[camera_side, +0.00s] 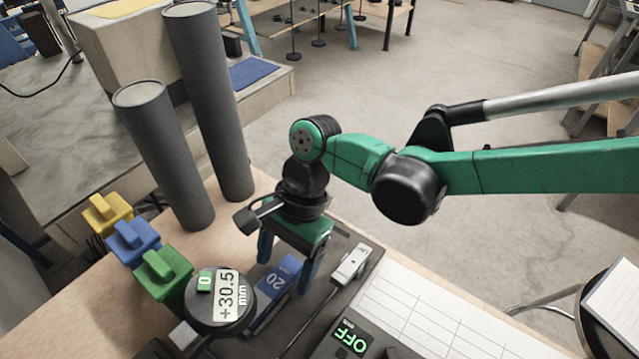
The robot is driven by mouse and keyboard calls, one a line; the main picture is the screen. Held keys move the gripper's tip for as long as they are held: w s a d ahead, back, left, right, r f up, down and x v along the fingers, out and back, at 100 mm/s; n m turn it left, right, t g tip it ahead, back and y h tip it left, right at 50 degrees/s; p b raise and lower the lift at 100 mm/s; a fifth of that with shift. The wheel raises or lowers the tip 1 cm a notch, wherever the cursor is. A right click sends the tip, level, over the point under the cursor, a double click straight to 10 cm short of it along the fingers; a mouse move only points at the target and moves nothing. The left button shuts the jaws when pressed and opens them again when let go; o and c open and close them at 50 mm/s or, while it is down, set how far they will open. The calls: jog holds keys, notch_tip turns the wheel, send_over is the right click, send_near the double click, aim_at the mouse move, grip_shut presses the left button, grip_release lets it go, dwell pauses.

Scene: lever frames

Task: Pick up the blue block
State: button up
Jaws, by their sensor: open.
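A blue block marked 20 (281,276) lies on the dark base plate (318,318) at the bottom centre. Another blue block (133,242), with a raised grip on top, stands at the left between a yellow block (107,214) and a green block (160,273). My gripper (288,264) points down over the block marked 20. Its two dark blue fingers are apart, one on each side of that block's far end. I cannot tell whether the fingers touch it.
Two tall grey cylinders (165,150) (210,100) rise behind. A small grey device (351,264), an OFF display (355,340) and a white gridded sheet (430,318) lie to the right.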

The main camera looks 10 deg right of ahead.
jog(key=shift+s+a+f, duration=0.1)
jog(key=shift+f, duration=0.25)
jog(key=shift+c, duration=0.2)
grip_shut()
